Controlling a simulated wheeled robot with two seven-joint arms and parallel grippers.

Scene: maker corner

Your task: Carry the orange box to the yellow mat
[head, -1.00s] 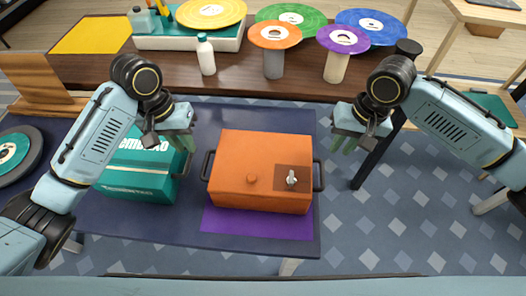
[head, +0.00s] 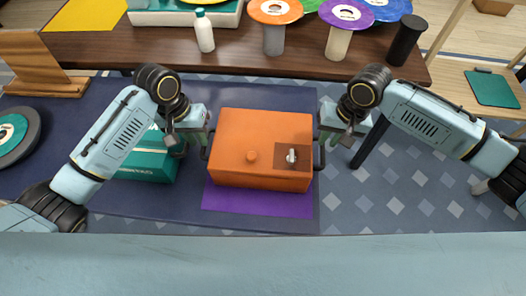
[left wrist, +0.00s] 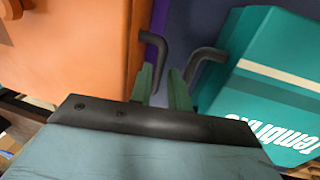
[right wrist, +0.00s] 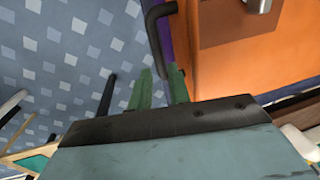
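The orange box (head: 235,130) sits on a purple mat (head: 258,204) at the right of a dark blue table. It has a black handle on each side. My left gripper (head: 197,143) is at its left handle; in the left wrist view this handle (left wrist: 155,45) reaches down between the parted fingers (left wrist: 161,88). My right gripper (head: 330,142) is at its right handle; in the right wrist view that handle (right wrist: 155,28) also reaches between the parted fingers (right wrist: 162,88). Both look open. The yellow mat (head: 85,14) lies on the brown table's far left, partly cut off.
A teal box (head: 145,167) stands left of the orange box; its handle (left wrist: 203,58) is close to my left fingers. The brown table (head: 120,50) behind holds a white bottle (head: 204,32), a black cylinder (head: 406,40) and discs on stands. A wooden stand (head: 40,65) is at left.

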